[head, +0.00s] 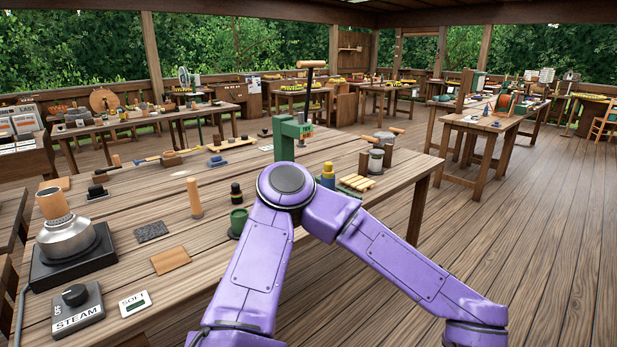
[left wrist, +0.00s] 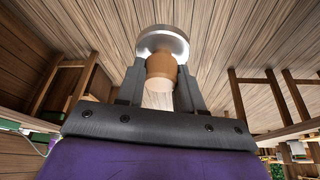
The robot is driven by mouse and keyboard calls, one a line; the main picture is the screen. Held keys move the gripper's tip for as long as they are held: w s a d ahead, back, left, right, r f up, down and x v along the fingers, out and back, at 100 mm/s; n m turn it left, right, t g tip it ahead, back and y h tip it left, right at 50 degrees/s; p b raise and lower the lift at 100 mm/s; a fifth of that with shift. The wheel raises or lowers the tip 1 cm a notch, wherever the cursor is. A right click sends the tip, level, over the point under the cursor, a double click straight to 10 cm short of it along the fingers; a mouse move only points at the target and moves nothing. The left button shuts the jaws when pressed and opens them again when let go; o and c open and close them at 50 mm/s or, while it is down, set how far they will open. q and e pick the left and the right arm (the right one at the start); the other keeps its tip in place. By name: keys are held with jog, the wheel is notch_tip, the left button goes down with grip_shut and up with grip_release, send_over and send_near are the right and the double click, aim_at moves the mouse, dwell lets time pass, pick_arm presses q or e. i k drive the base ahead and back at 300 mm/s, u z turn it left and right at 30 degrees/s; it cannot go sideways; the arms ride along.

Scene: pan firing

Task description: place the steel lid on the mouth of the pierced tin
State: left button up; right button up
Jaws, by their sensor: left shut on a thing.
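In the left wrist view, my left gripper (left wrist: 160,88) is shut on the brown wooden knob of the steel lid (left wrist: 163,40). The lid is a round, shiny disc held beyond the fingertips, with its knob between the two fingers. Neither this gripper nor the lid can be made out in the head view, where my purple arm links fill the lower middle. A small grey tin (head: 375,160) stands towards the right end of the long table; I cannot tell whether it is pierced. My right gripper is in neither view.
The long wooden table (head: 128,182) carries a steel kettle (head: 66,238) on a black hotplate, a steam control box (head: 76,306), a green press (head: 288,135) and a slatted wooden rack (head: 356,182). Pans with wooden handles lie near the tin. Open plank floor (head: 510,225) lies to the right.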

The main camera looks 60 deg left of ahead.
aim_at(55, 208)
jog(key=k, duration=2.35)
jog(key=u, duration=0.4)
